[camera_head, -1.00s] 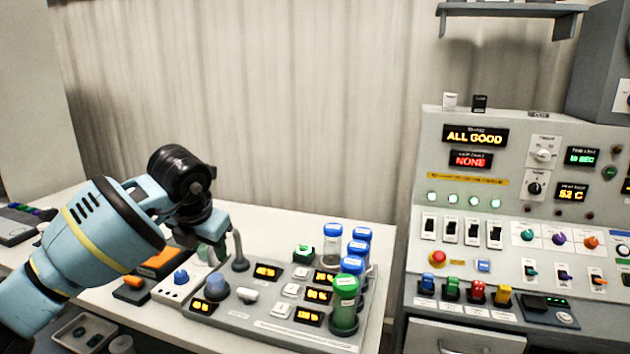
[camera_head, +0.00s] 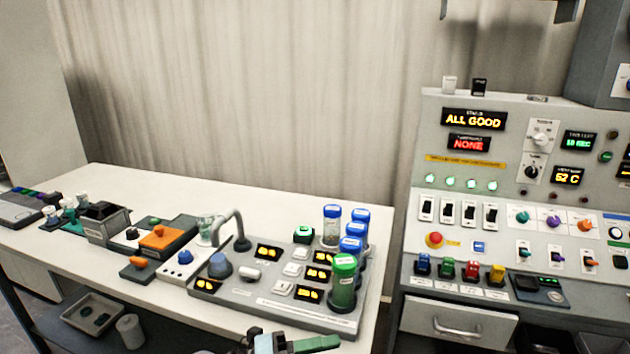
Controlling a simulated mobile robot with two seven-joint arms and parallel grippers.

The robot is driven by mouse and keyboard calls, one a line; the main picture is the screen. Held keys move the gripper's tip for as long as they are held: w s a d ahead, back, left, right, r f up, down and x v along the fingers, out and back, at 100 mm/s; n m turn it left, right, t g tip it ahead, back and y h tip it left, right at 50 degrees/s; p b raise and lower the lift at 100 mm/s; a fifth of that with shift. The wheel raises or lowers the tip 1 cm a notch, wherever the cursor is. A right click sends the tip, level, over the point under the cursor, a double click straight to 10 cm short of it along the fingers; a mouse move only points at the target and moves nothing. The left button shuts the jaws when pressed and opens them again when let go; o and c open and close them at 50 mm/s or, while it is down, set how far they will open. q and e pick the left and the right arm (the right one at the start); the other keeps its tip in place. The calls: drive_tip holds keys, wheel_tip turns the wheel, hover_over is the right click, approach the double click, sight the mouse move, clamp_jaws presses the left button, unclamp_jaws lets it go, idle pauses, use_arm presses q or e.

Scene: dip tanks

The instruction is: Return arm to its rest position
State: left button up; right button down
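A small part of a gripper (camera_head: 285,343), apparently my left one, shows at the bottom edge, in front of the table. It has a grey and dark body with a green bar pointing right. Most of it is cut off by the frame, so I cannot tell whether it is open or shut, or whether the green bar is a finger or something held. The rest of that arm is out of view. My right gripper is not in view.
The white table (camera_head: 290,192) carries a grey dosing panel (camera_head: 225,296) with several capped jars, an orange-topped unit (camera_head: 163,238) and a dark box (camera_head: 104,222). A control console (camera_head: 470,205) stands right, reading ALL GOOD. A tray (camera_head: 92,312) lies below the table.

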use_arm(q)
drive_tip(key=s+a+f+n+t+y, duration=0.4)
drive_tip(key=a+f+n+t+y, duration=0.3)
drive_tip(key=n, duration=0.5)
drive_tip(key=s+a+f+n+t+y, duration=0.4)
drive_tip(key=a+f+n+t+y, duration=0.25)
drive_tip(key=n, duration=0.65)
drive_tip(key=s+a+f+n+g+y, duration=0.1)
drive_tip(key=s+a+f+n+g, duration=0.1)
drive_tip(key=s+f, duration=0.3)
drive_tip(key=s+a+f+n+g+y, duration=0.1)
drive_tip(key=s+a+f+n+g, duration=0.1)
drive_tip(key=s+f, duration=0.3)
drive_tip(key=s+a+f+n+g+y+p, duration=0.1)
drive_tip(key=s+a+f+n+g, duration=0.2)
drive_tip(key=s, duration=0.6)
drive_tip(key=shift+s+a+f+g, duration=0.15)
drive_tip(key=shift+a+f+g, duration=0.35)
drive_tip(key=shift+f, duration=0.45)
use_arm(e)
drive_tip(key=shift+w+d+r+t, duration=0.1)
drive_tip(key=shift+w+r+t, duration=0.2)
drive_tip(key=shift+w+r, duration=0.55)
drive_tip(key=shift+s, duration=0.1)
use_arm(q)
drive_tip(key=shift+c, duration=1)
drive_tip(key=shift+a+y, duration=0.1)
drive_tip(key=shift+y, duration=0.15)
drive_tip(key=shift+c, duration=0.3)
